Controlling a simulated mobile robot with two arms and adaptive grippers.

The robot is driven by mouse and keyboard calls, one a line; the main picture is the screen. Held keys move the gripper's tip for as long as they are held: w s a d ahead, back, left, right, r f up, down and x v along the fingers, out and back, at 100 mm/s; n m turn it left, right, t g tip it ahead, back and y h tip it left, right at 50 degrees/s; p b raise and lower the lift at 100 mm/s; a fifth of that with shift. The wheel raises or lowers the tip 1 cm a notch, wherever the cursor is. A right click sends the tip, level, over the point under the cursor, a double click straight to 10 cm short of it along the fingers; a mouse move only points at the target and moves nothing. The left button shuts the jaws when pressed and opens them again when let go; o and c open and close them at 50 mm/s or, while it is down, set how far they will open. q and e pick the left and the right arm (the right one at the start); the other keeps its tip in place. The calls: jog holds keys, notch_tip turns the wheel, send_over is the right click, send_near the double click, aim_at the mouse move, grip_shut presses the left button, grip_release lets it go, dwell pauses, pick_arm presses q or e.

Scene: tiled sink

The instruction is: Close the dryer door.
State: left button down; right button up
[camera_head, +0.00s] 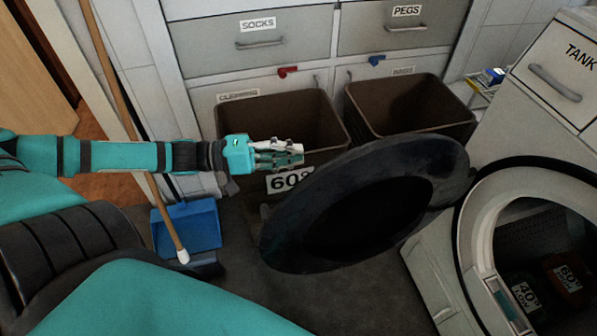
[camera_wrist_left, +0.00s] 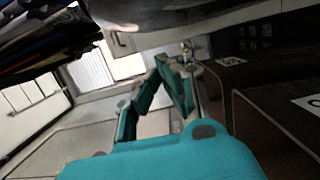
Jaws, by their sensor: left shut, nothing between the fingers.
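The dryer door (camera_head: 290,225) is a dark round door standing wide open, out to the left of the white dryer (camera_head: 425,265). The dryer's round opening (camera_head: 477,235) is uncovered, and labelled items lie inside it. My left gripper (camera_head: 300,154) is shut and empty. In the head view it appears just above and left of the door's upper left rim; I cannot tell whether it touches. In the left wrist view the gripper's teal fingers (camera_wrist_left: 165,85) show in the middle. My right gripper is not in view.
Two brown bins, a left one (camera_head: 240,115) and a right one (camera_head: 410,118), stand behind the door. Grey drawers (camera_head: 290,45) are at the back. A blue dustpan (camera_head: 190,228) and a wooden stick (camera_head: 118,95) are at the left. Dark floor (camera_head: 350,300) is clear below the door.

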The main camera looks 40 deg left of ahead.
pick_arm(q)
jog(key=shift+s+d+p, duration=0.25)
jog(key=shift+s+d, duration=0.35)
jog(key=shift+d, duration=0.25)
jog(key=shift+s+d+p, duration=0.2)
jog(key=shift+s+d, duration=0.35)
jog(key=shift+d, duration=0.3)
jog(key=shift+d, duration=0.1)
